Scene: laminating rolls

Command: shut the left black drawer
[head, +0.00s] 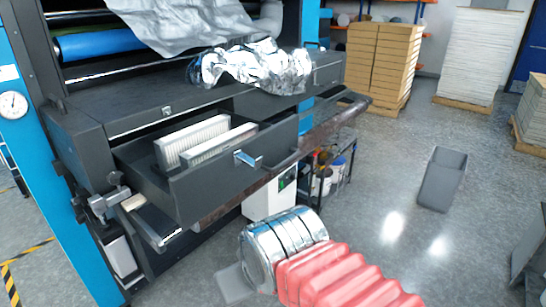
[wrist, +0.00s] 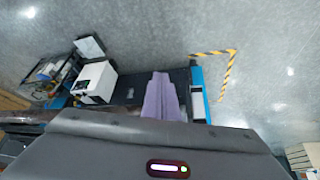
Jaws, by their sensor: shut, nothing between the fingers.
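The left black drawer (head: 222,183) is pulled out from the front of the dark machine in the head view. Its front panel carries a silver handle (head: 248,159). Two white ribbed blocks (head: 205,142) stand inside it. In the wrist view my gripper (wrist: 160,76) shows as two purple-grey fingers lying together, with nothing between them. In the head view my arm, with red bellows and silver bands, reaches in from below. Its end is lower and nearer than the drawer and appears apart from it. I cannot make out the drawer for certain in the wrist view.
A dark rail (head: 240,190) runs along the machine front near the drawer. Crumpled silver film (head: 255,68) lies on the machine top. A white box (head: 270,200) stands below. A grey bin (head: 441,180) stands on the floor at right, with open floor around it.

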